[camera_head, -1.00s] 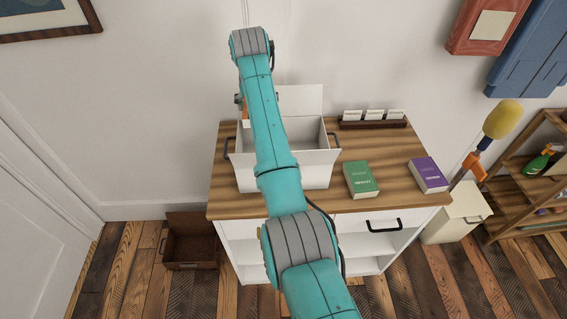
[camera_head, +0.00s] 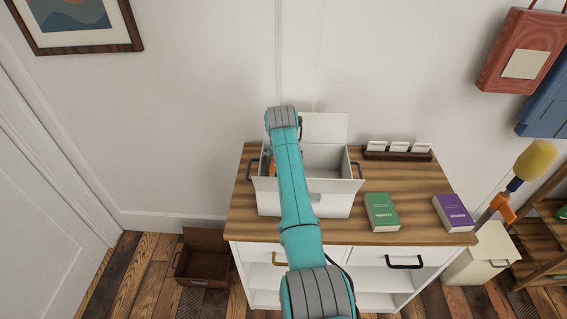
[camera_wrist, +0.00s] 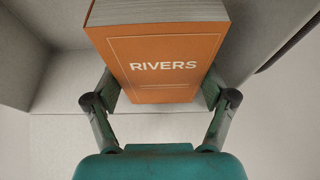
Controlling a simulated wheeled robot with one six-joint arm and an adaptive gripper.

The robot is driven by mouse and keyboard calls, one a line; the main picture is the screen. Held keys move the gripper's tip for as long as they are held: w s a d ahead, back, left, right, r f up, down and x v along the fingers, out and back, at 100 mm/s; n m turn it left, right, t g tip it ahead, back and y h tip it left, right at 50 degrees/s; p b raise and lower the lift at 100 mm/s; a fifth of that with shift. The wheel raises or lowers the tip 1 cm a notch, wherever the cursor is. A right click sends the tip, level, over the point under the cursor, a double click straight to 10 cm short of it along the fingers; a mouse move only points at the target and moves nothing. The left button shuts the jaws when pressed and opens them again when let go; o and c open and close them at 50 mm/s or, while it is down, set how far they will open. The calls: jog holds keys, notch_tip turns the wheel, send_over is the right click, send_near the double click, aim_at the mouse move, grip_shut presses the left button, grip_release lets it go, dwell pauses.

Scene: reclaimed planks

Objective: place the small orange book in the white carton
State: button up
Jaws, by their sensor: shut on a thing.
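The small orange book (camera_wrist: 163,55), marked "RIVERS", is between the two fingers of my gripper (camera_wrist: 160,92) in the wrist view, and they are shut on it. Pale carton walls surround it there. In the head view a bit of orange (camera_head: 268,161) shows beside my arm, inside the left part of the white carton (camera_head: 335,200). The carton stands open on the wooden top with its back flap up. My arm hides part of the carton and most of the book. I cannot tell whether the book touches the carton floor.
A green book (camera_head: 381,212) and a purple book (camera_head: 453,213) lie right of the carton on the cabinet top (camera_head: 410,178). A dark holder with white cards (camera_head: 397,152) stands behind them. An open brown box (camera_head: 203,262) is on the floor at left.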

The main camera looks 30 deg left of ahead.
jog(key=shift+f, duration=0.75)
jog(key=shift+f, duration=0.65)
jog(key=o, duration=1.3)
jog(key=shift+c, duration=0.2)
jog(key=shift+r, duration=0.1)
jog(key=shift+r, duration=0.35)
jog(key=v, duration=1.2)
jog(key=shift+d+r, duration=0.1)
jog(key=shift+r, duration=0.1)
